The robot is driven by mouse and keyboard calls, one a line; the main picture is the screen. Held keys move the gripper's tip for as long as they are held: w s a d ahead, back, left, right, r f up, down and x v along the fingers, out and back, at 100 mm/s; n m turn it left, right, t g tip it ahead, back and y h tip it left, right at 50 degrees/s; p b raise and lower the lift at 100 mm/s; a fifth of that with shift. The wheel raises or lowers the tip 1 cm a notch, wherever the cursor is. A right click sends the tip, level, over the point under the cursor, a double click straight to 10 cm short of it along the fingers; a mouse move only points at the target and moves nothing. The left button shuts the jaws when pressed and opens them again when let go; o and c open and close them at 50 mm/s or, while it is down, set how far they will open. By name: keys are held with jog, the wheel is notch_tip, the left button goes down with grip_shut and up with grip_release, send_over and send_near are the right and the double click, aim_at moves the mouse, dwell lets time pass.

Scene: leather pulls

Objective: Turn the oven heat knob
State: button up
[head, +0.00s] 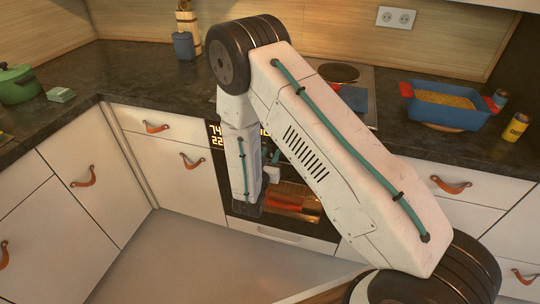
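The oven (318,229) is built into the counter front, with a dark glass door and a reddish-orange glow inside. Part of its lit display (215,137) with yellow digits shows left of my arm. I cannot make out the heat knob; my arm covers most of the control panel. My gripper (270,173) is partly hidden by my own arm in front of the oven. Its fingers are too small and dark to tell whether they are open or shut, or whether they touch anything.
A stove top (352,76) lies on the dark counter (130,72) above the oven. A blue dish (440,104) with yellow food stands right, near a yellow can (515,127). A green pot (17,84) stands left. Drawers with orange leather pulls (156,127) flank the oven. The floor (190,255) is clear.

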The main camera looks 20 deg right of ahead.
jog(key=v, duration=0.8)
dwell(0.6)
jog(key=s+d+r+m+g+h, duration=0.4)
jog(key=s+d+r+m+g, duration=0.75)
jog(key=s+m+g, duration=0.3)
jog(key=s+a+r+m+t+y, duration=0.1)
jog(key=s+a+r+m+y, duration=0.2)
jog(key=s+r+m+y, duration=1.1)
notch_tip(320, 180, up, 7)
jog(key=s+m, duration=0.1)
jog(key=s, duration=0.1)
jog(key=shift+s+a+f+y, duration=0.25)
jog(key=shift+s+y, duration=0.05)
jog(key=shift+s, duration=0.1)
